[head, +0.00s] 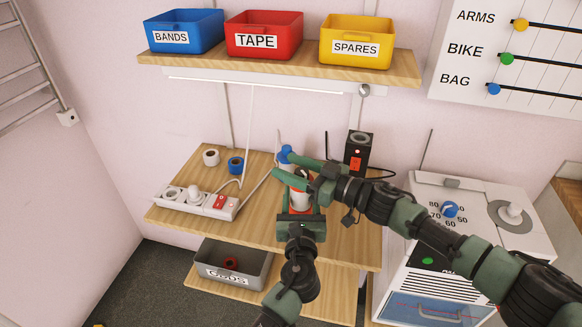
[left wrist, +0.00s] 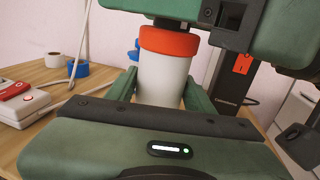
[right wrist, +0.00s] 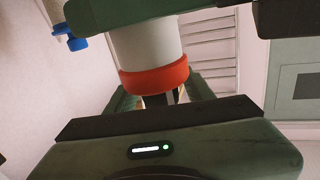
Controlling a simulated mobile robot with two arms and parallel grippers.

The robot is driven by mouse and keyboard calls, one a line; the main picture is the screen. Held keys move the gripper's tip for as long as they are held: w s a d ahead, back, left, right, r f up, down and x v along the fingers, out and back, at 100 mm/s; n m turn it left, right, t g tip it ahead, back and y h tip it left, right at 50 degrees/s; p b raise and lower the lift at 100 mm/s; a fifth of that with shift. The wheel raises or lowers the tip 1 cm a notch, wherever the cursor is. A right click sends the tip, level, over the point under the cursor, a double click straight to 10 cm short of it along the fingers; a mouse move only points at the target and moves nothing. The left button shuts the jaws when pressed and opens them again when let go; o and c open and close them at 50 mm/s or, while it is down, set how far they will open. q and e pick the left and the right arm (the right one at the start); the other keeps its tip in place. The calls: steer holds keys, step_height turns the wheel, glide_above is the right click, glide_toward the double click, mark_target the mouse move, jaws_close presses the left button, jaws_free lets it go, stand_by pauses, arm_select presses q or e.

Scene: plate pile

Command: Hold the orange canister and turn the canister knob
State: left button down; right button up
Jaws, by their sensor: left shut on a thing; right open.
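The canister (left wrist: 163,82) is a white cylinder with an orange band (left wrist: 168,41) at its top in the left wrist view. It also shows, partly hidden, in the head view (head: 299,198). My left gripper (head: 299,215) is shut on the white body from the front. My right gripper (head: 290,176) is open at the canister's top, reaching in from the right. In the right wrist view its fingers stand either side of the orange band (right wrist: 154,79), and a dark part shows between them. I cannot tell whether that part is the knob or whether the fingers touch it.
A blue part (head: 287,153) stands behind the canister. A black box (head: 357,155) with a red label is behind right. A power strip (head: 195,200) and two tape rolls (head: 211,157) lie left on the wooden bench (head: 262,236). A white machine (head: 470,205) stands right.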

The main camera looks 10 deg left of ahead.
jaws_close()
steer(key=m+t+h, duration=0.1)
steer(key=t, duration=0.1)
steer(key=m+t+h, duration=0.1)
steer(key=m+t, duration=0.1)
steer(key=shift+w+d, duration=0.2)
steer(key=shift+w, duration=0.15)
jaws_free()
steer(key=v, duration=1.2)
